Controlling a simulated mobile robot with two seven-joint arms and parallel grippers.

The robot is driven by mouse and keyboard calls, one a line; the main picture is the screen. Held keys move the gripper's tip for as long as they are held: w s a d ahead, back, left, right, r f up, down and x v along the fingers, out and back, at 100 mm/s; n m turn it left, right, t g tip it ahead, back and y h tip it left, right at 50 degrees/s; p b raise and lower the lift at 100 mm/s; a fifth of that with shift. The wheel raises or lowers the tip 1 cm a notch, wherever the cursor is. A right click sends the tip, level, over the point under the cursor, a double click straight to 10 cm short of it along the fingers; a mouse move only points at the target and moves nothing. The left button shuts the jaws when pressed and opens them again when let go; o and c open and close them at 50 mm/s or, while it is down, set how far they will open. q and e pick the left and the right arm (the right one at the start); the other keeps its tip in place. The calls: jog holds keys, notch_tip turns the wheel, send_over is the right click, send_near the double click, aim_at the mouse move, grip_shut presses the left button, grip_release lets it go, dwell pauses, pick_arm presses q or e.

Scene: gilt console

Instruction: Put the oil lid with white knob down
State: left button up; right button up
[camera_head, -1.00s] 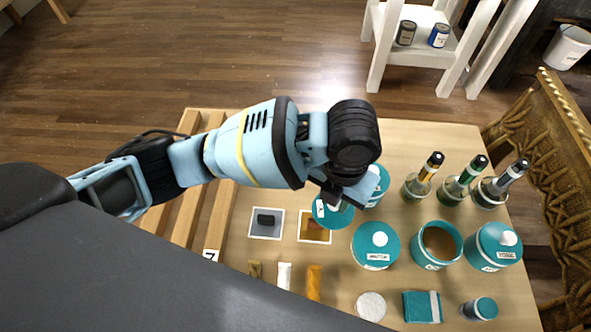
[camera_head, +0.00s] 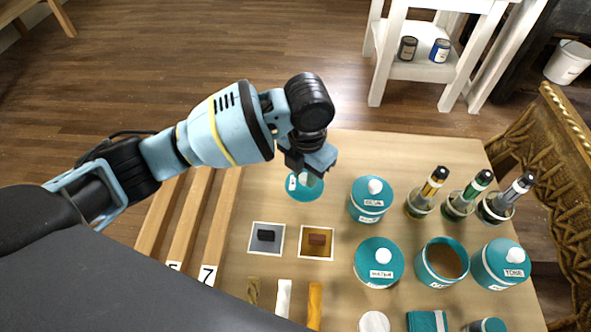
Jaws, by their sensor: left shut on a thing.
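My left gripper (camera_head: 309,178) points down over the table, left of the jars, and is shut on a round teal lid (camera_head: 299,194). The lid's knob is hidden by the fingers, and a small white label shows on the lid's left side. I cannot tell whether the lid touches the wood or hangs just above it. To its right, an open teal jar (camera_head: 421,268) shows brown contents and has no lid on. My right gripper is not in view.
Lidded teal jars (camera_head: 371,207), (camera_head: 379,268) and (camera_head: 486,272) stand to the right, with several bottles (camera_head: 461,202) behind. Two square cards (camera_head: 252,246), (camera_head: 304,254) lie in front of the held lid. Wooden slats (camera_head: 188,222) lie left. Bare table (camera_head: 345,150) shows behind.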

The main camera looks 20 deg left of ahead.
pick_arm(q)
jog(key=shift+w+a+f, duration=0.15)
jog(key=shift+w+a, duration=0.85)
jog(key=shift+a, duration=0.3)
jog(key=shift+w+a+f, duration=0.15)
jog(key=shift+a+f, duration=0.1)
notch_tip(320, 180, down, 3)
jog(key=shift+r+b, duration=0.15)
jog(key=shift+b, duration=0.2)
jog(key=shift+f, duration=0.25)
jog(key=o, duration=1)
jog(key=shift+f, duration=0.1)
jog(key=shift+c, duration=0.2)
